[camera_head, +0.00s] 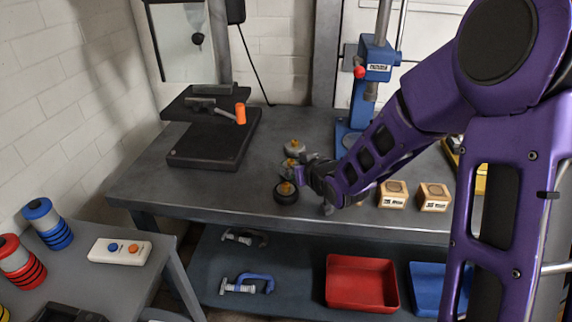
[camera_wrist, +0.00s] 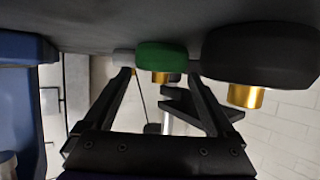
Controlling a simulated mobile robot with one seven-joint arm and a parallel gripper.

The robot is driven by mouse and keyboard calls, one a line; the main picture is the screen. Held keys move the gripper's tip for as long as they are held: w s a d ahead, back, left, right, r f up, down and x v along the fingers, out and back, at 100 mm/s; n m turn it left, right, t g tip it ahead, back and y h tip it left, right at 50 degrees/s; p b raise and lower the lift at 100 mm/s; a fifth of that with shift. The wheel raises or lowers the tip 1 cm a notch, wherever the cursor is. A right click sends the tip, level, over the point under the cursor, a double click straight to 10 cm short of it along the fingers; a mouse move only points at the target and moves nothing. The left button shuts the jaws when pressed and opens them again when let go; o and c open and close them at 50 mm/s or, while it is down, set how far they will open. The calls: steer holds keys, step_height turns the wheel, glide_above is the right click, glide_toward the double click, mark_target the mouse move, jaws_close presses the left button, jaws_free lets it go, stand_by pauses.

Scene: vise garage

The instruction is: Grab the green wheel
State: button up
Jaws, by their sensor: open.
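The green wheel (camera_wrist: 162,56) has a gold hub and shows in the wrist view, which looks upside down, between the tips of my open gripper (camera_wrist: 159,80). The fingers spread to either side of it, and I cannot tell whether they touch it. A black wheel (camera_wrist: 262,55) is to its right and a light grey wheel (camera_wrist: 123,57) to its left. In the head view my gripper (camera_head: 302,172) is low over the workbench, beside the black wheel (camera_head: 286,193) and the grey wheel (camera_head: 295,147). The green wheel is mostly hidden there.
The workbench (camera_head: 150,183) holds a black stand with an orange-headed hammer (camera_head: 241,113), a blue drill press (camera_head: 375,70) and two wooden blocks (camera_head: 434,196). A red bin (camera_head: 361,283) and clamps are on the shelf below. The bench's front left is clear.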

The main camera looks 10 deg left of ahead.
steer(key=shift+w+a+f, duration=0.15)
steer(key=shift+w+a, duration=0.05)
steer(key=shift+w, duration=0.15)
steer(key=shift+c, duration=0.2)
jaws_close()
